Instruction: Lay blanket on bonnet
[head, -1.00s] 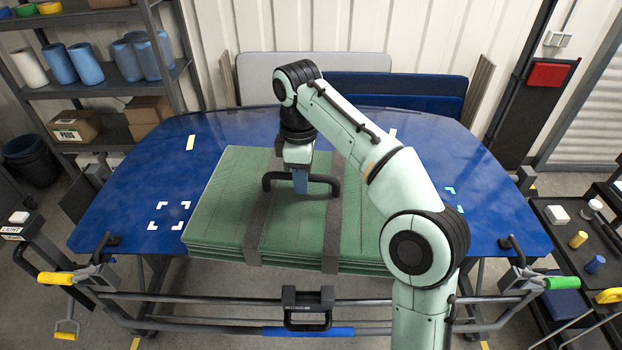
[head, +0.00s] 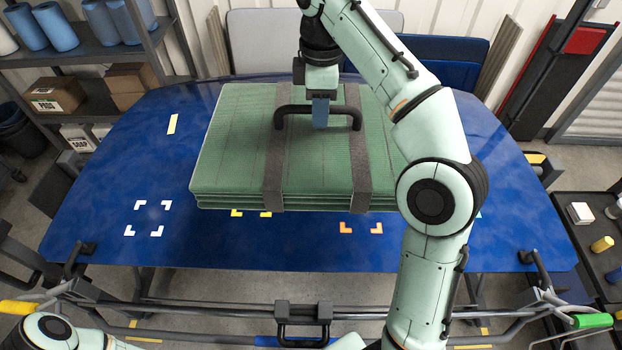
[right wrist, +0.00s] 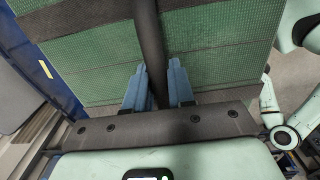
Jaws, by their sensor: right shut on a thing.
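The folded green blanket (head: 235,150) is a thick stack bound by two grey straps, with a dark handle (head: 345,112) on top. It is over the middle of the blue bonnet (head: 110,190); whether it touches the surface or hangs just above cannot be told. My right gripper (head: 320,122) is above the blanket, shut on the handle. In the right wrist view the blue fingers (right wrist: 158,90) sit either side of the dark bar, with green blanket (right wrist: 95,65) behind. My left gripper is out of view; only part of my left arm shows at bottom left.
White corner marks (head: 148,218) lie on the bonnet left of the blanket, and orange marks (head: 361,228) in front of it. A shelf (head: 90,65) stands at back left, upright panels (head: 425,60) behind, and a dark cart (head: 590,215) at right. The bonnet's left side is clear.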

